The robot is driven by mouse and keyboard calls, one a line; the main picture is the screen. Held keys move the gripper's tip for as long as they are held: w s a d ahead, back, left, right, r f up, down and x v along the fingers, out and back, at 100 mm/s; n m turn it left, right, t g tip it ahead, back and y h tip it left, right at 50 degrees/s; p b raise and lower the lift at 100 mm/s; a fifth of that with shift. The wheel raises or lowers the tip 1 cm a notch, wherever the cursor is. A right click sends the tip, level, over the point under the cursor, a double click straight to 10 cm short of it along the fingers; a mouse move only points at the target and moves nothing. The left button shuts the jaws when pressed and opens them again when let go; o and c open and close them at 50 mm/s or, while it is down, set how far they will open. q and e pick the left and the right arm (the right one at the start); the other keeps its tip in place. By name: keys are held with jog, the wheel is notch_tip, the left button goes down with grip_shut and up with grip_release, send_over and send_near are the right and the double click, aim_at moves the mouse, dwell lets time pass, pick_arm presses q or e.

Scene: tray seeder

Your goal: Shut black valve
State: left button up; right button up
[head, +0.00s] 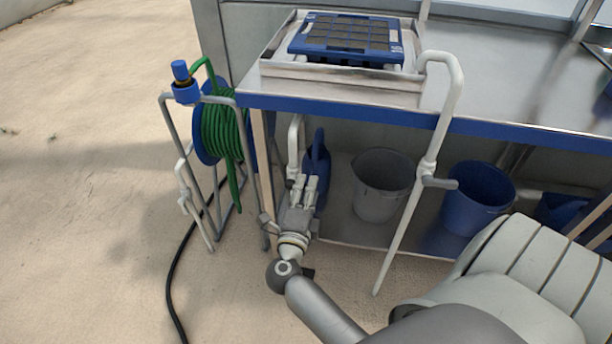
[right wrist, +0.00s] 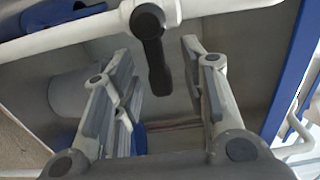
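The black valve lever (right wrist: 155,55) sits on a white pipe (right wrist: 60,37) in the right wrist view. The lever stands crosswise to the pipe and points down the picture toward the gap between my fingers. My right gripper (right wrist: 160,65) is open, with a finger on each side of the lever and no clear contact. In the head view my right gripper (head: 304,180) is below the bench's left end, by a white pipe (head: 294,140); the lever there is hidden or too small to tell. My left gripper is not in view.
The metal bench (head: 500,95) has a blue front edge and bears a seed tray (head: 345,50). Another white pipe (head: 405,235) with a grey lever (head: 440,182) stands to the right. A green hose reel (head: 222,130) stands left. Grey (head: 378,195) and blue (head: 470,205) buckets sit below.

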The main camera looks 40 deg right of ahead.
jog(key=v, duration=0.7)
jog(key=shift+a, duration=0.15)
jog(key=shift+s, duration=0.1)
